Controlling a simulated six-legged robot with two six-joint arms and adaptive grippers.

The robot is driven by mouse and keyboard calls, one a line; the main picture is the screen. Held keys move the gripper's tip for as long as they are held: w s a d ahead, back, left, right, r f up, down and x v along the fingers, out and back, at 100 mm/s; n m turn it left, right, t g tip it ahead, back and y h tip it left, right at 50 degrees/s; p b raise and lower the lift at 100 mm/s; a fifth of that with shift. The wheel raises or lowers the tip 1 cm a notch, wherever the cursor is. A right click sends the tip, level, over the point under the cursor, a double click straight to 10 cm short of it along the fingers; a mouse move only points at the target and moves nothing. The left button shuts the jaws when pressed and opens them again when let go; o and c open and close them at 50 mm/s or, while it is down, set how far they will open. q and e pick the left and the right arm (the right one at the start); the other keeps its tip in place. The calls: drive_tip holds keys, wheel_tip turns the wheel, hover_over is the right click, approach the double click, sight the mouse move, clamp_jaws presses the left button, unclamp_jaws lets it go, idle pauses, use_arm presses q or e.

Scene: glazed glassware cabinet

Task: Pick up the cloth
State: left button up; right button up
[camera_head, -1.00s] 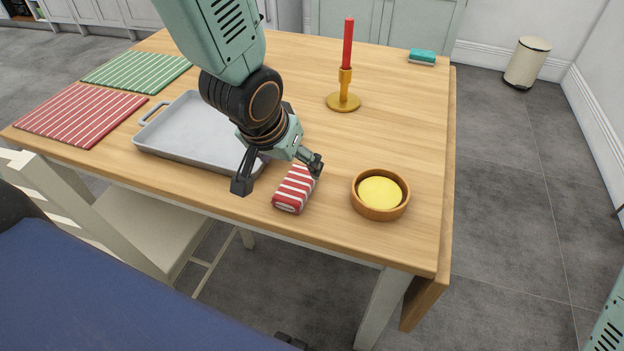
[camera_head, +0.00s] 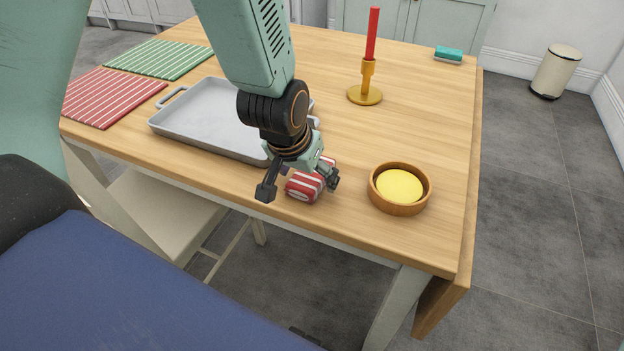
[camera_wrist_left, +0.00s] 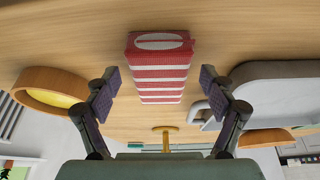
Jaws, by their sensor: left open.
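The cloth (camera_head: 304,188) is a folded bundle with red and white stripes, lying on the wooden table near its front edge. In the left wrist view the cloth (camera_wrist_left: 160,68) is ahead of and between the two fingers, with a gap on each side. My left gripper (camera_head: 301,186) is open, pointing down at the cloth from above, with one finger to each side of it. It also shows in the left wrist view (camera_wrist_left: 158,92), with nothing held. Part of the cloth is hidden behind the gripper in the head view. My right gripper is not in view.
A grey tray (camera_head: 163,122) lies just left of the cloth, and a wooden bowl (camera_head: 400,208) with yellow contents stands to its right. A brass candlestick (camera_head: 366,94) with a red candle (camera_head: 372,35) stands behind. A sponge (camera_head: 448,54) and striped mats lie farther off.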

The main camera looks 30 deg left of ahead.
sight(307, 177)
use_arm(q)
drive_tip(key=shift+w+a+f, duration=0.1)
drive_tip(key=shift+c, duration=1.1)
drive_tip(key=c, duration=1)
drive_tip(key=shift+o, duration=0.2)
wheel_tip(307, 177, up, 9)
drive_tip(key=p, duration=0.5)
drive_tip(key=shift+f, duration=0.2)
drive_tip(key=shift+r+p, duration=0.85)
drive_tip(key=shift+p, duration=0.1)
